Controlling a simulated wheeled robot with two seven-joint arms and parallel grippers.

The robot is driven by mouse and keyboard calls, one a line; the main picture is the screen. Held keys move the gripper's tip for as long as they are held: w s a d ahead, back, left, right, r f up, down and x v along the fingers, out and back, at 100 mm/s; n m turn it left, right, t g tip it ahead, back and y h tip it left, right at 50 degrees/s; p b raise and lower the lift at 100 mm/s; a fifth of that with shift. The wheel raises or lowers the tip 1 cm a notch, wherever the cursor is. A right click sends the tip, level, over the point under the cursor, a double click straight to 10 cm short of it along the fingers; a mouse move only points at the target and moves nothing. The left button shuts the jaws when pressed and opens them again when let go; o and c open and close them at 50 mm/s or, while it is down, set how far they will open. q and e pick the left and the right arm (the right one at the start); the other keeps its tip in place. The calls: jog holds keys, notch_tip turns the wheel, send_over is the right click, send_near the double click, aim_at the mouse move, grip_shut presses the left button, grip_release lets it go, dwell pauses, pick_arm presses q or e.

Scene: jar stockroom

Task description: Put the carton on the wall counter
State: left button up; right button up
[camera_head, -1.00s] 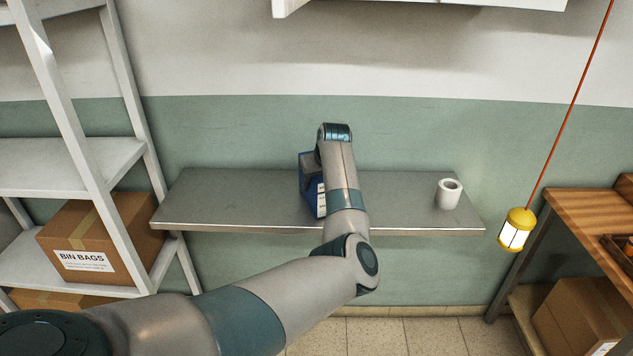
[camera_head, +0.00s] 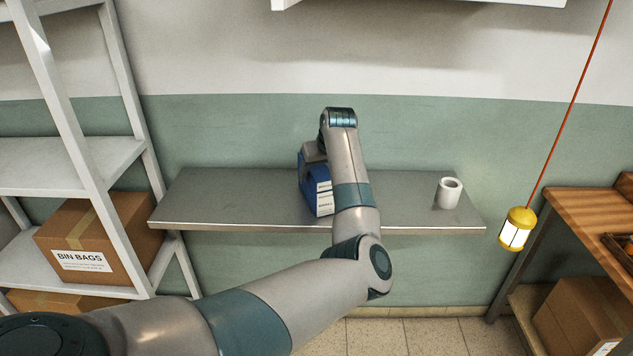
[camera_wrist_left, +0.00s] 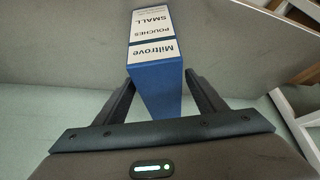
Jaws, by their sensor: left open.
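The blue carton (camera_head: 318,190) with white labels stands on the grey metal wall counter (camera_head: 240,198), near its middle. My arm hides part of the carton's right side. In the left wrist view the carton (camera_wrist_left: 152,50) shows its label "Miltrove POUCHES SMALL". My left gripper (camera_wrist_left: 160,78) is open, with one finger on each side of the carton's near end and a gap showing beside it. In the head view the fingers are mostly hidden at the carton's top. My right gripper is not in view.
A white cup-like jar (camera_head: 449,193) stands on the counter's right part. A yellow lantern (camera_head: 517,229) hangs on a red cord to the right. A white shelf rack (camera_head: 70,165) with a bin bags box (camera_head: 100,240) is at left. A wooden bench (camera_head: 580,215) is at right.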

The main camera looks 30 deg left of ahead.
pick_arm(q)
jog(key=b+v, duration=0.1)
jog(key=v, duration=0.6)
jog(key=shift+d, duration=0.1)
dwell(0.6)
